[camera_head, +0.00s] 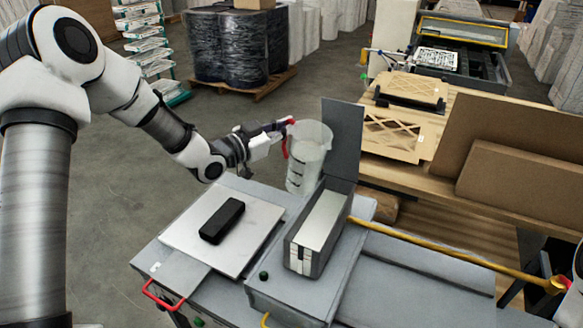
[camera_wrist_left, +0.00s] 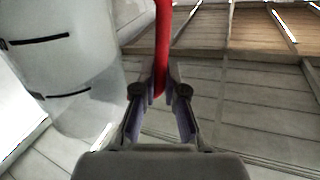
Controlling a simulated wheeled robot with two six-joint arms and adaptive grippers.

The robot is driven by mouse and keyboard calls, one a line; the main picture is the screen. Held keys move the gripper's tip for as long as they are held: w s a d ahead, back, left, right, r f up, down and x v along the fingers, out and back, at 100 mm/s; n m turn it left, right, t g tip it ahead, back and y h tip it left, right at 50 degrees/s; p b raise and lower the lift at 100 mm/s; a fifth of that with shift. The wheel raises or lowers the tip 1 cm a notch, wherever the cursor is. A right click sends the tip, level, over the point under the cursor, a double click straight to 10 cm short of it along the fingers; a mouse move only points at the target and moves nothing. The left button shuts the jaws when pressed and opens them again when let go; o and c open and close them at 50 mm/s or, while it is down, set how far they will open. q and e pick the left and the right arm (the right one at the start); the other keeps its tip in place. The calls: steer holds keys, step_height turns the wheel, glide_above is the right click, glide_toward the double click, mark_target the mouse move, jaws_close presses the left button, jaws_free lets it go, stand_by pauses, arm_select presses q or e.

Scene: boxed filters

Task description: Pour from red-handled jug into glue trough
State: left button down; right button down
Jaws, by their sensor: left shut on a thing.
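The clear jug (camera_head: 310,158) has dark level marks and a red handle (camera_head: 286,143). My left gripper (camera_head: 284,128) is shut on the red handle, which also runs between its fingers in the left wrist view (camera_wrist_left: 161,50). The jug (camera_wrist_left: 62,70) fills the left of that view. It looks about upright, behind and left of the trough. I cannot tell whether its base touches the bench. The glue trough (camera_head: 292,243) looks like the long grey box on the machine, with its lid (camera_head: 343,138) raised. My right gripper is out of view.
A black block (camera_head: 222,220) lies on a pale plate (camera_head: 190,232) at the left of the machine. A wooden bench (camera_head: 460,135) with cut panels stands behind right.

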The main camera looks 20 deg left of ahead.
arm_select(q)
steer(key=shift+s+r, duration=0.1)
stand_by(0.5)
steer(key=shift+r+m, duration=0.35)
steer(key=shift+m, duration=0.25)
steer(key=shift+r+m+b, duration=0.3)
steer(key=shift+m+b, duration=0.1)
steer(key=shift+m, duration=0.1)
stand_by(1.0)
steer(key=shift+s+d+r+m+b, duration=0.1)
steer(key=shift+d+r+m+b, duration=0.05)
steer(key=shift+m+b, duration=0.4)
steer(key=shift+d+r+m+b, duration=0.15)
steer(key=shift+m+b, duration=0.2)
steer(key=shift+m, duration=0.3)
stand_by(1.9)
steer(key=shift+s+d+m+b, duration=0.1)
steer(key=shift+d+m+b, duration=0.1)
steer(key=shift+m+b, duration=0.45)
stand_by(1.7)
